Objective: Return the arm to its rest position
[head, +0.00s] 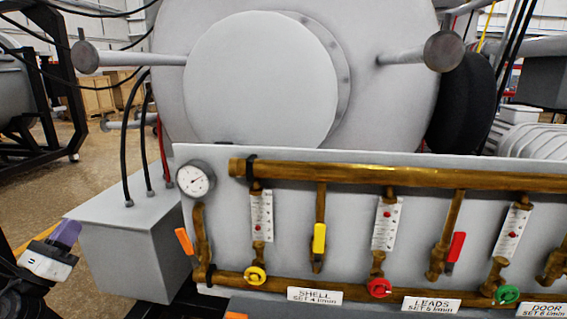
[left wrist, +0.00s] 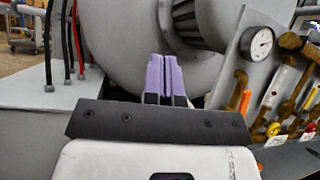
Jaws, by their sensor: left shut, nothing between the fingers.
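My left gripper (head: 66,233) is at the lower left of the head view, beside the grey box and apart from it. Its purple fingers show in the left wrist view (left wrist: 166,75), pressed together and empty. They point toward the large grey furnace body (left wrist: 120,40). My right gripper is in neither view.
The grey valve panel (head: 340,225) carries brass pipes, a round gauge (head: 195,179), coloured handles and labelled knobs. A grey box (head: 130,235) with black and red cables stands left of it. The furnace's round door (head: 260,80) is behind. Open floor (head: 30,200) lies at the left.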

